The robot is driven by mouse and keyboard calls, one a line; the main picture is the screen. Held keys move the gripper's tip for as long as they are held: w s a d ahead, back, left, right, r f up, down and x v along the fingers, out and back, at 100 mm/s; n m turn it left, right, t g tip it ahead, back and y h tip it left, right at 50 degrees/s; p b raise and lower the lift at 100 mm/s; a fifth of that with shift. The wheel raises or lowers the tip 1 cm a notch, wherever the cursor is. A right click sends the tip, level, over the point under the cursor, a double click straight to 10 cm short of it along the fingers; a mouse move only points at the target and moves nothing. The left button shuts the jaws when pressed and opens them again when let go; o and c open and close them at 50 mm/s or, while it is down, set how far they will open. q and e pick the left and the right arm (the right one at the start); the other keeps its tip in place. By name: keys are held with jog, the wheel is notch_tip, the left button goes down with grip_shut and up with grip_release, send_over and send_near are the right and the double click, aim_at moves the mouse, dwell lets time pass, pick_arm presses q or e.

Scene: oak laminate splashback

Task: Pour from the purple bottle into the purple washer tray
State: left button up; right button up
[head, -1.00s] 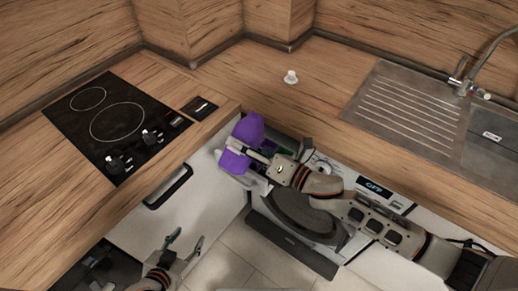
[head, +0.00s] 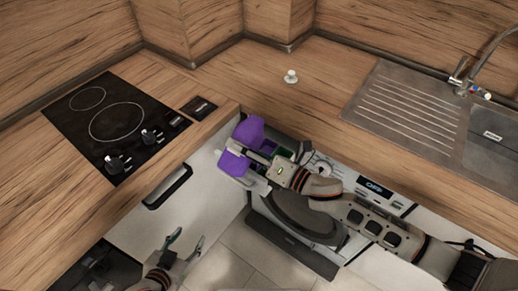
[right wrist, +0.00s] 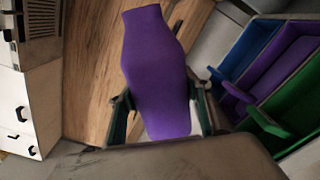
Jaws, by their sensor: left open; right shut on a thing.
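My right gripper (head: 256,157) is shut on the purple bottle (head: 249,130) around its middle. The bottle is held tilted at the open washer drawer, left of the washer door. In the right wrist view the bottle (right wrist: 157,70) stands between the fingers of the right gripper (right wrist: 163,118). The drawer shows blue, purple and green compartments there; the purple washer tray (right wrist: 283,69) is the middle one, to the right of the bottle and apart from it in the picture. No liquid stream is visible. My left gripper (head: 186,246) is open and empty, low before the cabinets.
A small white cap-like object (head: 291,77) stands on the wooden counter (head: 240,82). A black hob (head: 115,125) is at left, a sink with drainer (head: 400,110) at right. The washer (head: 300,215) is under the counter. The floor before it is free.

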pick_arm(q)
jog(key=shift+w+d+r, duration=0.1)
jog(key=shift+w+r, duration=0.05)
jog(key=shift+r, duration=0.05)
pick_arm(e)
jog(key=shift+a+f+m, duration=0.1)
jog(key=shift+f+m, duration=0.05)
jog(key=shift+m, duration=0.15)
dwell(0.3)
pick_arm(q)
jog(key=shift+f, duration=0.2)
pick_arm(e)
jog(key=shift+s, duration=0.1)
pick_arm(q)
jog(key=shift+r, duration=0.1)
pick_arm(e)
jog(key=shift+s+a+f+m, duration=0.1)
jog(key=shift+m, duration=0.5)
dwell(0.8)
pick_arm(q)
jog(key=shift+s+a+p, duration=0.35)
jog(key=shift+a+p, duration=0.05)
jog(key=shift+a, duration=0.05)
pick_arm(e)
jog(key=shift+s+a+f+m, duration=0.1)
jog(key=shift+s+m, duration=0.05)
jog(key=shift+m, duration=1.05)
dwell(2.2)
